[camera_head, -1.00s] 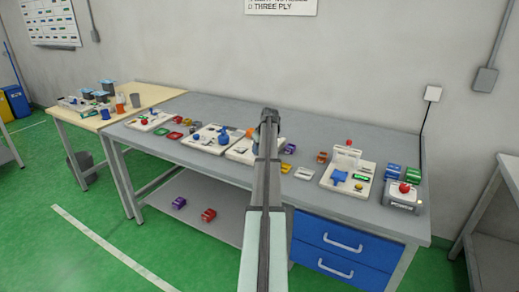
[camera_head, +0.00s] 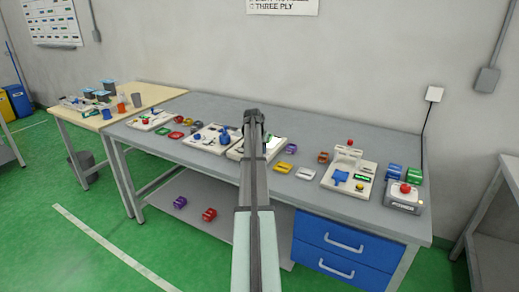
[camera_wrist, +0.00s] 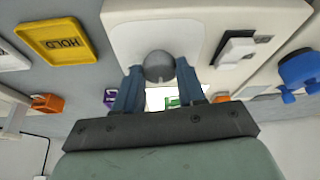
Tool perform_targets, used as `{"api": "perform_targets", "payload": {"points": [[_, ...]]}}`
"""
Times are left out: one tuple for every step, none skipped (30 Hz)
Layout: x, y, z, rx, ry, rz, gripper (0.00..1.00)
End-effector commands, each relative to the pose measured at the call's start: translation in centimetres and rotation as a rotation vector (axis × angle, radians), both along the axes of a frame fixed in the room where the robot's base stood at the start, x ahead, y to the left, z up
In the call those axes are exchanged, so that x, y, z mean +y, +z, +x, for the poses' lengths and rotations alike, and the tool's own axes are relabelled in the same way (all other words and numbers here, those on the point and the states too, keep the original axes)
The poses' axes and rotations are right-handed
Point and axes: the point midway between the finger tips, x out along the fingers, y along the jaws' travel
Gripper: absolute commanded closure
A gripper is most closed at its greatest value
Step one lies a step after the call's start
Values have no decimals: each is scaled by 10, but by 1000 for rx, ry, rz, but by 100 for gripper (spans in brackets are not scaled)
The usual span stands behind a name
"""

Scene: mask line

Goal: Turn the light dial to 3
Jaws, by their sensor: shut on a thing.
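A round dark grey dial knob (camera_wrist: 160,66) sits on a white panel (camera_wrist: 122,30) in the wrist view. A small mark shows on the knob, but I cannot read a number beside it. My gripper (camera_wrist: 160,86) is shut on the knob, with one blue-grey finger on each side. In the head view my arm reaches over the middle of the grey bench and hides the knob and the fingertips. Part of a pale board (camera_head: 276,147) shows beside my arm there.
On the bench, a board with a blue part (camera_head: 224,134) is left of my arm, and a red-button box (camera_head: 404,196) stands far right.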

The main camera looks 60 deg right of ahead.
Motion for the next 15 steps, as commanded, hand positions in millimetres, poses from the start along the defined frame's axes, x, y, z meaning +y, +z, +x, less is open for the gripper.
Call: {"api": "perform_targets", "payload": {"points": [[0, 0, 1, 2, -42, 2, 91], [0, 0, 2, 2, -70, 2, 91], [0, 0, 2, 2, -106, 1, 91], [0, 0, 3, 1, -134, 2, 91], [0, 0, 3, 1, -160, 2, 91], [0, 0, 3, 2, -196, 2, 91], [0, 0, 3, 2, -220, 2, 91], [0, 0, 3, 1, -246, 2, 91], [0, 0, 3, 1, -277, 2, 91], [0, 0, 3, 2, -301, 2, 91], [0, 0, 3, 1, -323, 3, 91], [0, 0, 4, 1, -350, 3, 91], [0, 0, 4, 1, -369, 2, 91], [0, 0, 4, 1, -388, 2, 91], [0, 0, 4, 1, -412, 3, 91]]}}
